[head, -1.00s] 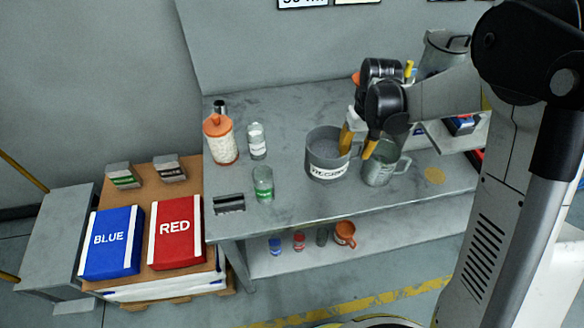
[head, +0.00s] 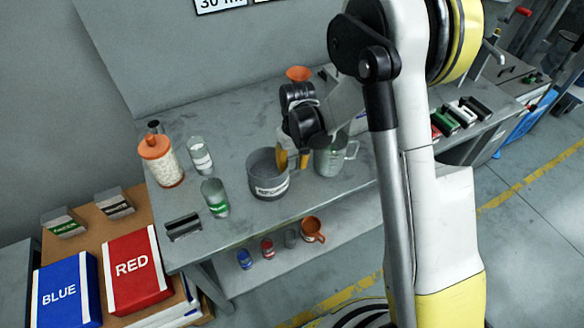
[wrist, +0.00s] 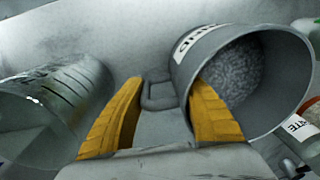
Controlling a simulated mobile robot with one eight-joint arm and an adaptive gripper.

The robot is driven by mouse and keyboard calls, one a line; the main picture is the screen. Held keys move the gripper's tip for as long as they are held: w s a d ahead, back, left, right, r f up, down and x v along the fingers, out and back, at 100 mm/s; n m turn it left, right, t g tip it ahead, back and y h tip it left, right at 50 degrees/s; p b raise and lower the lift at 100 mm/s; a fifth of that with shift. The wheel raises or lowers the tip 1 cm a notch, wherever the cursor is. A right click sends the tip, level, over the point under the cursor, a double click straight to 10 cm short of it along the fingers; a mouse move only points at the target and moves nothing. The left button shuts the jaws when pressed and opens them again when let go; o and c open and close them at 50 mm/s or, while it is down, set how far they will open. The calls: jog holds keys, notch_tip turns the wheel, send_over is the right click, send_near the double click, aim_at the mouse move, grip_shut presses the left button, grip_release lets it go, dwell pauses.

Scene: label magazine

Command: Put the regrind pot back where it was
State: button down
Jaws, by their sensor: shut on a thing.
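The regrind pot (head: 268,183) is a grey pot with a white label, on the grey bench beside a clear measuring jug (head: 329,160). In the wrist view the pot (wrist: 262,45) shows at right, with grey granules inside and its handle (wrist: 158,92) between my yellow fingers. My gripper (head: 293,160) is at the pot's right side, shut on the pot; the wrist view shows my gripper (wrist: 163,125) too. The jug (wrist: 50,105) is close to the left finger. The exact finger contact and any gap under the pot cannot be told.
An orange-lidded pellet jar (head: 161,165), a clear jar (head: 199,157) and a green-labelled jar (head: 214,197) stand left of the pot. A slotted grey block (head: 183,228) is near the front left edge. The bench front before the pot is clear.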

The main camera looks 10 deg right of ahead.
jog(key=c, duration=1.3)
grip_release()
jog(key=shift+f, duration=0.15)
jog(key=o, duration=0.3)
jog(key=shift+o, duration=0.2)
jog(key=r+p, duration=0.1)
jog(key=r, duration=0.3)
jog(key=r+p, duration=0.1)
jog(key=r, duration=0.3)
jog(key=r+p, duration=0.2)
jog(key=r, duration=0.2)
jog(key=shift+d+r, duration=0.1)
jog(key=shift+d, duration=0.2)
jog(key=s+d+r+m+t, duration=0.1)
jog(key=s+d+r+t, duration=0.2)
jog(key=s+r, duration=0.5)
jog(key=s+d+r+m+t, duration=0.2)
jog(key=s+d+r+t, duration=0.2)
jog(key=s+r, duration=0.4)
jog(key=s, duration=0.4)
jog(key=shift+d+r+h, duration=0.2)
jog(key=shift+d+h, duration=0.05)
jog(key=shift+h, duration=0.05)
